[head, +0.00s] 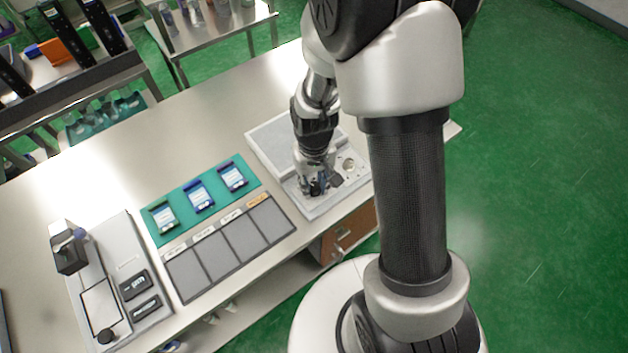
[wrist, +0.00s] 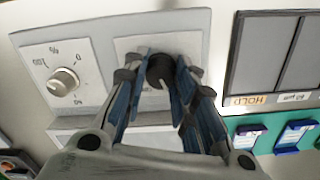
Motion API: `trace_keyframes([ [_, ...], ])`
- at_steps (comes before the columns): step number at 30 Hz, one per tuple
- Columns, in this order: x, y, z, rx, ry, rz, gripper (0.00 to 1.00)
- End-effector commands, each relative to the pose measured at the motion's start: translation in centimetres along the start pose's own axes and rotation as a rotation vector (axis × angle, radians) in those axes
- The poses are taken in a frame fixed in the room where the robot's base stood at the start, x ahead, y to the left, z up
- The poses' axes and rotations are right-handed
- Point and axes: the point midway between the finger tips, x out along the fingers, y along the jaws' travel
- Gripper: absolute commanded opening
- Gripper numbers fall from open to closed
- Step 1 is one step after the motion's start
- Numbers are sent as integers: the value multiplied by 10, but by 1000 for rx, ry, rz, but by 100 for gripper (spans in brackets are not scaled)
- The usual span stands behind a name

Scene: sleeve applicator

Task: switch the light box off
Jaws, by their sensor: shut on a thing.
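The light box (head: 278,147) is a pale grey unit at the right end of the bench, with a flat top and a lower control strip. My gripper (head: 316,189) points down over this strip. In the wrist view, my gripper (wrist: 166,78) has its blue-padded fingers on both sides of a round black knob (wrist: 160,68) with a pale pointer line, shut on it. The knob is partly hidden by the fingers. I cannot tell whether the top is lit.
A teal mat (head: 180,220) with several blue- and green-framed cards lies left of the light box, above a row of dark grey label bays (head: 230,248). A grey device (head: 125,262) with a black knob stands at the far left. Green floor is open at right.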

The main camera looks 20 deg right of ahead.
Motion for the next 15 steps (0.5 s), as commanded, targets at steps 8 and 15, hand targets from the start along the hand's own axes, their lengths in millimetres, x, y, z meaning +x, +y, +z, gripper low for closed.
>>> trace_keyframes([
  [8, -1, 0, -1, -174, 3, 0, 2],
  [15, 0, 0, -1, -250, 3, 0, 1],
])
